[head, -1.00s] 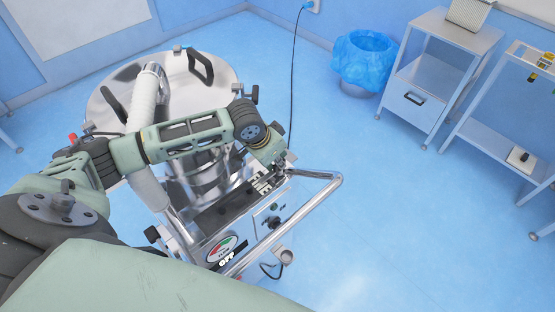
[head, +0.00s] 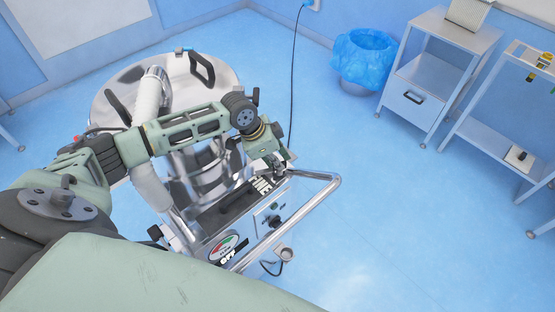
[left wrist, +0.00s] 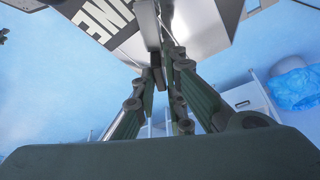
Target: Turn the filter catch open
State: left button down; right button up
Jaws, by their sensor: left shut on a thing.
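The steel vacuum machine (head: 240,228) stands in front of me with a black panel marked FINE (head: 262,184) on its top edge. My left gripper (head: 278,172) is at the right end of this panel, by the corner of the steel handle frame. In the left wrist view its fingertips (left wrist: 160,68) close on a small dark piece that seems to be the filter catch (left wrist: 156,58), just under the FINE panel (left wrist: 108,22). The fingers and wrist hide most of the catch in the head view. My right gripper is not in view.
A bent steel handle (head: 325,195) juts out at the machine's right. A white hose (head: 150,100) and round steel lid (head: 110,95) lie behind my left arm. A blue-lined bin (head: 362,60) and a steel cabinet (head: 440,65) stand at the back right. The floor between is clear.

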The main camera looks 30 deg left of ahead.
pick_arm(q)
jog(key=shift+w+r+m, duration=0.1)
jog(key=shift+m, duration=0.5)
jog(key=c, duration=1.8)
grip_release()
jog(key=shift+c, duration=0.2)
